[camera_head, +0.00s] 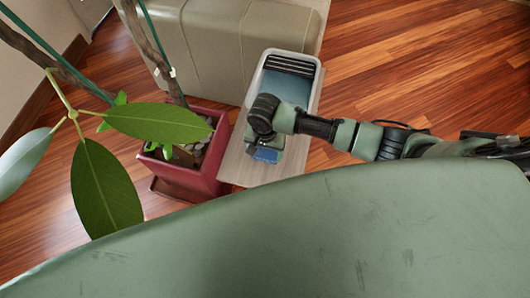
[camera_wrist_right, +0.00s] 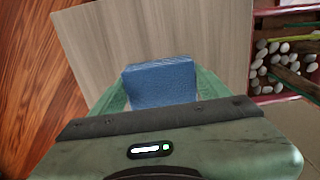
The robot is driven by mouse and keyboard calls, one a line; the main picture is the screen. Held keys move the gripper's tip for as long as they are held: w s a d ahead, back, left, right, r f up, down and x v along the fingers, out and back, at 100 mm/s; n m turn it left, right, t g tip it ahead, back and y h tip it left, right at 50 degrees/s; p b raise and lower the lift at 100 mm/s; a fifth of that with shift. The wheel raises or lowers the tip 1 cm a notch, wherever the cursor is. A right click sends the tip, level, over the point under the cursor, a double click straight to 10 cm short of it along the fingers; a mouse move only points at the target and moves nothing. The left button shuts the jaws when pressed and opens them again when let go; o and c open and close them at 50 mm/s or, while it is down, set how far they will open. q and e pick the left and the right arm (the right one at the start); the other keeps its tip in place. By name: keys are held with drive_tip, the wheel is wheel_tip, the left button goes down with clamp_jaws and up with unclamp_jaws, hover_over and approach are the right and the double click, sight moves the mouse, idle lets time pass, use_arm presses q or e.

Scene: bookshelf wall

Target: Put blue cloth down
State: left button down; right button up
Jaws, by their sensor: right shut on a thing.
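The blue cloth (camera_wrist_right: 160,78), a small folded-looking block, sits between the green fingers of my right gripper (camera_wrist_right: 161,90) in the right wrist view. The gripper is shut on it. In the head view the cloth (camera_head: 267,155) shows just below the wrist of my right arm, over the near part of a light wooden surface (camera_head: 235,165). The same pale wood (camera_wrist_right: 160,32) lies behind the cloth in the wrist view. I cannot tell whether the cloth touches the wood. My left gripper is not in view.
A white-rimmed object with dark slats and a blue-grey face (camera_head: 290,85) stands on the far part of the wooden surface. A red planter (camera_head: 190,170) with a large-leaved plant stands left of it. A beige upholstered seat (camera_head: 205,50) is behind. Wood floor lies right.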

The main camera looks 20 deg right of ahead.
sight(265, 152)
drive_tip(key=shift+f, duration=0.9)
drive_tip(key=shift+f, duration=0.15)
drive_tip(key=o, duration=1.2)
wheel_tip(265, 152, up, 12)
drive_tip(key=shift+r+p, duration=0.2)
drive_tip(key=shift+p, duration=0.1)
